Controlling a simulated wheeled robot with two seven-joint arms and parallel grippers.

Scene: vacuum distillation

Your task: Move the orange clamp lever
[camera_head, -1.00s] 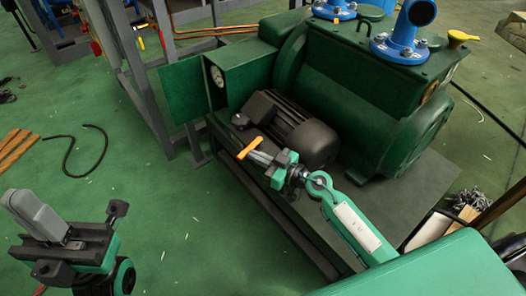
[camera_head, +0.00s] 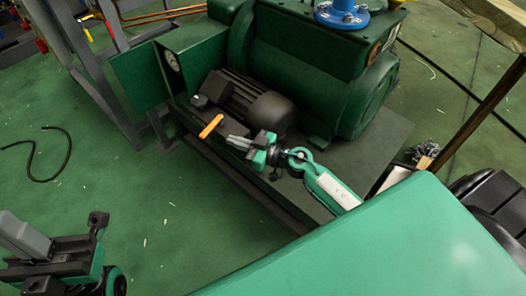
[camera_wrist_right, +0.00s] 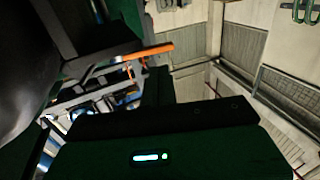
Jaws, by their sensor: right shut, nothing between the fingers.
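The orange clamp lever (camera_head: 210,127) is a short bar in front of the black motor in the head view. It slants up to the right. My right gripper (camera_head: 230,140) is shut and empty, with its grey fingertips just right of and below the lever. I cannot tell whether they touch it. The lever also shows as an orange bar (camera_wrist_right: 150,51) above the dark gripper body in the right wrist view. My left gripper (camera_head: 22,238) is at the lower left, far from the lever; its finger gap is not clear.
A green pump (camera_head: 300,62) with a black motor (camera_head: 245,103) stands on a dark base just behind my right gripper. A green box with a gauge (camera_head: 172,61) and a grey frame (camera_head: 90,75) stand to the left. The green floor (camera_head: 150,215) between my grippers is clear.

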